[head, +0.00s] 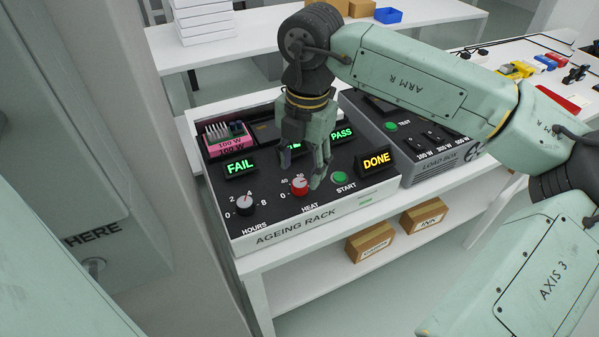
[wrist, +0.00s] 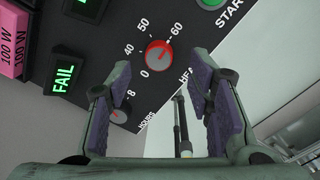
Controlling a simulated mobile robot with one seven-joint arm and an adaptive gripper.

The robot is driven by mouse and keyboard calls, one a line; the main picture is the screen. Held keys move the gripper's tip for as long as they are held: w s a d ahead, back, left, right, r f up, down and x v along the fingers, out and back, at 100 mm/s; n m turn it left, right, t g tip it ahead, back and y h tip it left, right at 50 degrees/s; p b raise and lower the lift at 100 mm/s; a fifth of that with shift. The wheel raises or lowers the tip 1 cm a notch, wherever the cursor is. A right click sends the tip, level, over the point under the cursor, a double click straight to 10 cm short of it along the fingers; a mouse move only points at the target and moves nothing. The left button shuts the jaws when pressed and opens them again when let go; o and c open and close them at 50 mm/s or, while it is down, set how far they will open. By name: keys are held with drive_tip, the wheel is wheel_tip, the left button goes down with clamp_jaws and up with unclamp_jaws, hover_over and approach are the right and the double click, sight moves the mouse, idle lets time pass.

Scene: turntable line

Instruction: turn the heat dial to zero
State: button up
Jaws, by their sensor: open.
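The heat dial (head: 300,187) is a small red knob with a grey top on the black sloping panel of the ageing rack (head: 291,226), above the word HEAT. It also shows in the wrist view (wrist: 158,57), ringed by numbers from 0 to 60. Its pointer mark seems to lie towards 60, not 0, though it is small. My gripper (head: 304,166) is open and empty, pointing down just over the dial. In the wrist view, its two purple-padded fingers (wrist: 155,88) stand apart, with the dial ahead of the gap. I cannot tell whether a finger touches it.
The hours dial (head: 245,205) is to the left and the green start button (head: 340,178) to the right. FAIL (head: 239,167), PASS and DONE (head: 376,161) displays are lit. A pink 100 W unit (head: 226,141) sits at the back left. The load box (head: 425,140) stands close on the right.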

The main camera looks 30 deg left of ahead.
sight(300, 183)
drive_tip(key=shift+a+f+p, duration=0.15)
drive_tip(key=shift+f+p, duration=0.2)
drive_tip(key=shift+f, duration=1.7)
drive_tip(key=shift+c, duration=0.2)
clamp_jaws()
